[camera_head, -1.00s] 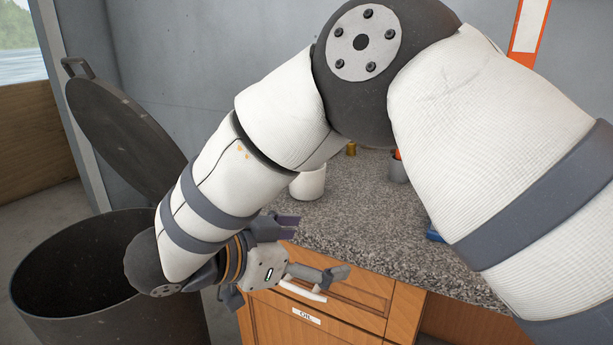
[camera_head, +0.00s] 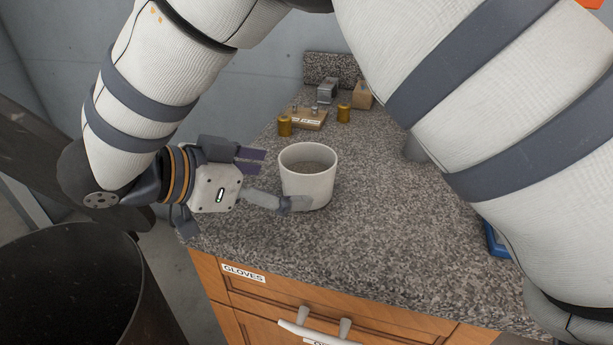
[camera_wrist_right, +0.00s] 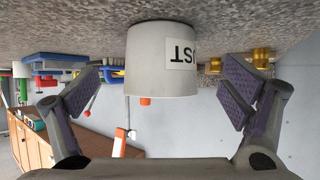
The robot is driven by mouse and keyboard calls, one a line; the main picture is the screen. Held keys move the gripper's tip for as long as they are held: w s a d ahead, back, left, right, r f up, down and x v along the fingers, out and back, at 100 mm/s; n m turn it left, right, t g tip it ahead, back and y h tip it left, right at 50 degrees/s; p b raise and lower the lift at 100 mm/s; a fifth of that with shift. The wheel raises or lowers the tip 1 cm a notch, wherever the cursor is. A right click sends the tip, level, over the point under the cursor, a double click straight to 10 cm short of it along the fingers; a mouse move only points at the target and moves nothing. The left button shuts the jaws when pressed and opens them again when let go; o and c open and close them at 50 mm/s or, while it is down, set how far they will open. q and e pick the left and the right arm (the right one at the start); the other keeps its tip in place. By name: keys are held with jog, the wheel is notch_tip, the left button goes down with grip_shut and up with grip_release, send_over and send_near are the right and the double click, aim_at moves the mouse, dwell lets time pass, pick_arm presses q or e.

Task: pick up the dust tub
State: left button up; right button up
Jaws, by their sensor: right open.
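The dust tub (camera_head: 309,187) is a white, open-topped cup with grey contents, standing upright on the speckled counter. In the right wrist view the tub (camera_wrist_right: 160,62) appears upside down, with part of a label reading "ST". My right gripper (camera_head: 276,180) is open and comes at the tub from the left in the head view. Its nearer finger overlaps the tub's lower front in that view; its other finger ends just left of the rim. In the wrist view the tub is centred between the spread fingers, and contact cannot be told. My left gripper is not in view.
The granite counter (camera_head: 300,250) has brass cylinders (camera_head: 284,126) and a small wooden block with metal parts (camera_head: 305,118) behind the tub. A large dark bin (camera_head: 70,290) stands at left. Wooden drawers (camera_head: 262,300) are below. A blue item (camera_head: 495,240) lies at right.

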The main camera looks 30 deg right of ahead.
aim_at(306, 169)
jog(key=x, duration=0.4)
jog(key=shift+d, duration=0.35)
jog(key=shift+w+d+f, duration=0.1)
jog(key=shift+d+f, duration=0.15)
jog(key=shift+d, duration=0.05)
jog(key=c, duration=1.4)
jog(key=shift+o, duration=0.2)
